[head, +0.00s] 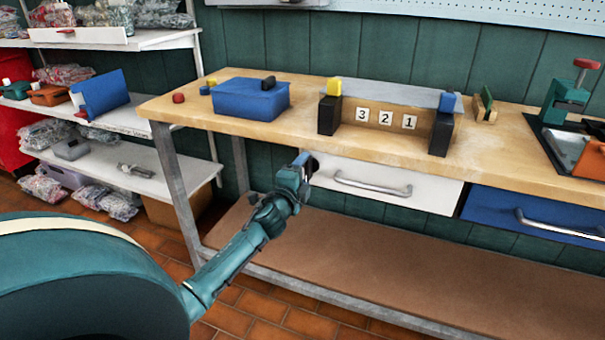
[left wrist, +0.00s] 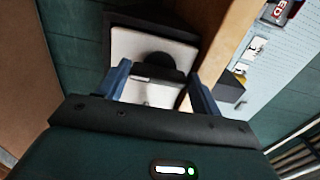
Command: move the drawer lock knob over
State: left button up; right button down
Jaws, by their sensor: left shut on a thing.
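The white drawer (head: 385,186) with a metal bar handle hangs under the bench top. My left gripper (head: 304,164) is at the left end of this drawer front. The dark lock knob (head: 314,166) sits there, mostly hidden by the gripper. In the left wrist view the two blue fingers (left wrist: 161,88) stand either side of a pale and dark part in front of the white drawer face. A black round shape (left wrist: 157,62) shows just beyond the fingertips. My left gripper is shut on the knob; the exact contact is hard to see. My right gripper is in neither view.
The wooden bench top (head: 240,118) juts out just above the gripper. A blue drawer (head: 535,214) is to the right. On the bench are a blue box (head: 250,99) and a stand with number tiles (head: 387,117). The space beneath, above the lower shelf (head: 380,270), is clear.

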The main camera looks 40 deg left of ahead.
pick_arm(q)
jog(key=o, duration=1)
jog(key=p+v, duration=0.1)
jog(key=v, duration=1.2)
jog(key=shift+s+r, duration=0.1)
